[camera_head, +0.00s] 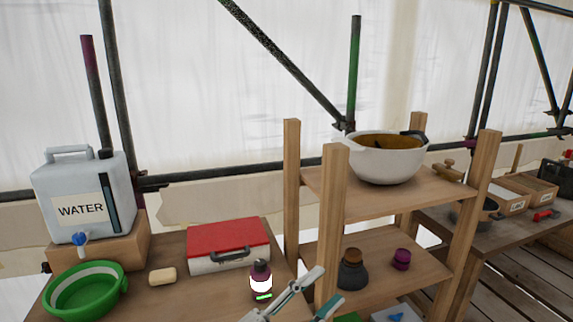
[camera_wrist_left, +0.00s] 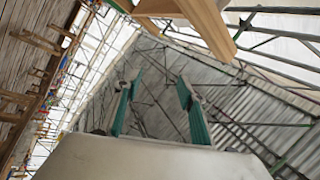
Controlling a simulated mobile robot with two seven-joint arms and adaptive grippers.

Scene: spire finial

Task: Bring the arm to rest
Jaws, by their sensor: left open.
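My left gripper (camera_head: 328,284) shows at the bottom centre of the head view, in front of the wooden shelf's near post. Its two grey and teal fingers point up and to the right, with a gap between them. In the left wrist view the gripper (camera_wrist_left: 158,80) has its fingers apart with nothing between them. Most of the left arm is out of the picture. My right gripper is in neither view.
The wooden shelf (camera_head: 333,190) stands close by, bearing a white pot (camera_head: 385,163), a dark jar (camera_head: 352,275) and a purple jar (camera_head: 402,259). Left of the gripper are a dark bottle (camera_head: 261,268), a red-lidded box (camera_head: 228,240), a green basin (camera_head: 85,298) and a water container (camera_head: 85,195).

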